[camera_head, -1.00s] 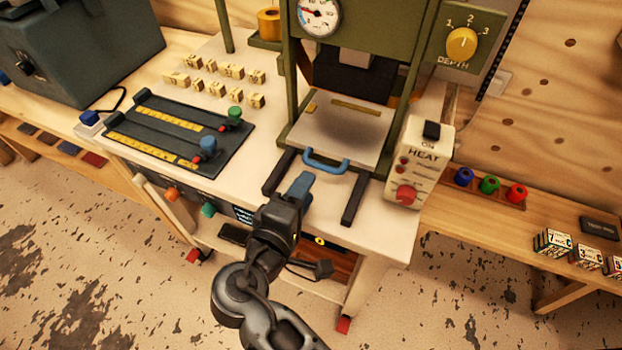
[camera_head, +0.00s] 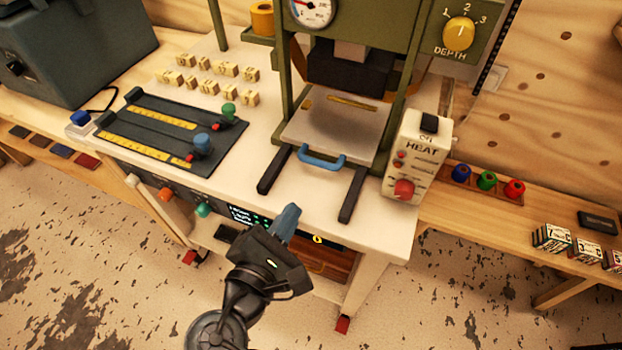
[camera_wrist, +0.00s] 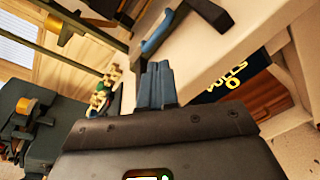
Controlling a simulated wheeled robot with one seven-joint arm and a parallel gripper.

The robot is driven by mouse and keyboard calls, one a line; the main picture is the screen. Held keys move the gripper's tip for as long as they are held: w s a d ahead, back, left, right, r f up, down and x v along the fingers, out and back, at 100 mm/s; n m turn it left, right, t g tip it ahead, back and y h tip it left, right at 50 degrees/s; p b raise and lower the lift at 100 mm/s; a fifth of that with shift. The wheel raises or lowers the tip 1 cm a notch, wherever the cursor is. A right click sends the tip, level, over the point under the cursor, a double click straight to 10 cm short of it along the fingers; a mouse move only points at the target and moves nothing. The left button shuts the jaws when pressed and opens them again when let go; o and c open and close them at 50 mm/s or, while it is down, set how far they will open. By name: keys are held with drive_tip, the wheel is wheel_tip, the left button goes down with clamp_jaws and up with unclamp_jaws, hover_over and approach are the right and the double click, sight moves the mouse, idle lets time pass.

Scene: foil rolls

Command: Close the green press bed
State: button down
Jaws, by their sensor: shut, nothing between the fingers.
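The green press (camera_head: 399,70) stands at the back of the white bench. Its bed (camera_head: 335,130) is a flat pale plate with a blue front handle (camera_head: 321,161), lying between two dark rails (camera_head: 352,195) that run out toward the bench's front. The bed sits largely under the dark press head (camera_head: 346,75). My gripper (camera_head: 288,222) is shut and empty, in front of the bench's front edge and apart from the handle. In the wrist view its blue fingers (camera_wrist: 156,84) are together, and the blue handle (camera_wrist: 157,32) shows beyond them.
A heat box (camera_head: 418,155) stands right of the rails. A dark slider panel (camera_head: 165,135) with green and blue knobs lies to the left, with several small yellow type blocks (camera_head: 225,69) behind it. The floor in front is clear.

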drive_tip(key=s+n, duration=0.3)
drive_tip(key=n, duration=0.5)
approach(320, 161)
drive_tip(key=w, duration=0.1)
drive_tip(key=w+d+f, duration=0.1)
drive_tip(key=w+f, duration=0.1)
drive_tip(key=w, duration=0.1)
drive_tip(key=shift+d, duration=0.2)
drive_tip(key=shift+w+d+r, duration=0.15)
drive_tip(key=shift+w+d, duration=0.1)
drive_tip(key=shift+w, duration=0.5)
drive_tip(key=shift+r+p+x, duration=0.15)
drive_tip(key=shift+r+x, duration=0.05)
drive_tip(key=shift+x, duration=0.9)
drive_tip(key=shift+r+p+x, duration=0.15)
drive_tip(key=shift+r+x, duration=0.1)
drive_tip(key=shift+x, duration=0.9)
